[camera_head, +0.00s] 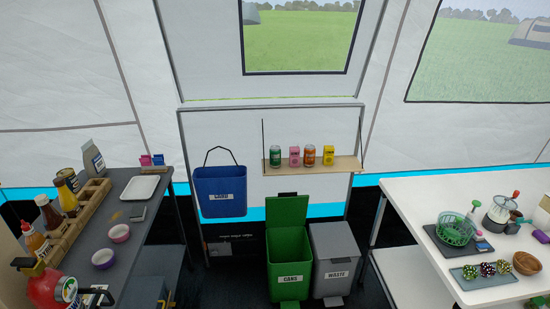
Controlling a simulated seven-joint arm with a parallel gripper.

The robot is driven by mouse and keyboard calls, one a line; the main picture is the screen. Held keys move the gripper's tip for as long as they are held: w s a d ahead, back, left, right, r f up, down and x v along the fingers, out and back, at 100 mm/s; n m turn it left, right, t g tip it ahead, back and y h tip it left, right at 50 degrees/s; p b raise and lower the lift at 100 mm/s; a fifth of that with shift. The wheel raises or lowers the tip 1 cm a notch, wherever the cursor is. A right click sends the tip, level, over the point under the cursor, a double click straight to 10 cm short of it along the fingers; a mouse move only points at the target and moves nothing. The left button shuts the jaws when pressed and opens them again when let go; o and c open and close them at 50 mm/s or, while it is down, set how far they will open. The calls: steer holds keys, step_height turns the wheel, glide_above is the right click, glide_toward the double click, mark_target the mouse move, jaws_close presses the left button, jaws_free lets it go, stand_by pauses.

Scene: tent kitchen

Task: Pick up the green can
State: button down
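The green can (275,157) stands upright at the left end of a small wooden wall shelf (312,166). Just to its right on the shelf, a small gap away, is a pink carton (294,156). An orange can (309,155) and a yellow carton (328,155) follow further right. My gripper does not show in this view, so its place relative to the can cannot be told.
Below the shelf stand an open green bin (288,263) labelled CANS and a grey bin (336,262) labelled WASTE. A blue bin (220,191) hangs to the left. A cluttered dark table (150,212) is at left, a white table (425,198) at right.

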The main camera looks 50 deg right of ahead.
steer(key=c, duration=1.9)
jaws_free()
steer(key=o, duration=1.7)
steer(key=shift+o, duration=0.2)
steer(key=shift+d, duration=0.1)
